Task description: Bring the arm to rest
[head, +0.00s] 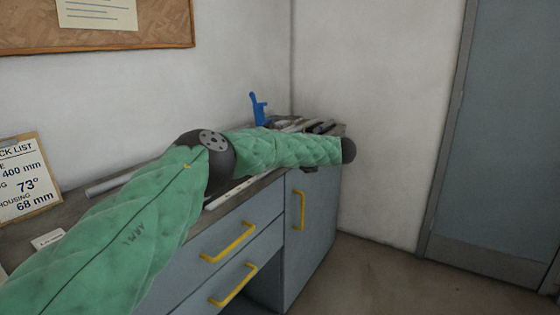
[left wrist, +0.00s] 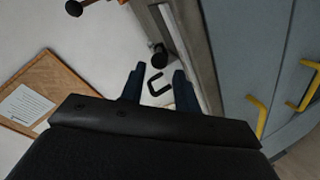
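My left arm, in a green padded sleeve with a dark joint, crosses the head view from the lower left and stretches over the bench toward the right. Its visible far end is a dark round cap; the left gripper cannot be made out there. In the left wrist view my left gripper (left wrist: 159,72) has its two dark fingers apart, with nothing seen held between them. A black C-shaped piece (left wrist: 157,86) shows beyond the gap, on or against something pale. My right gripper is in neither view.
The bench (head: 72,207) has grey drawers with yellow handles (head: 229,241). A blue tool (head: 258,108) stands at its far end near several rods. A check-list board (head: 24,180) leans at left. Open floor (head: 400,280) lies right, before a grey door (head: 510,140).

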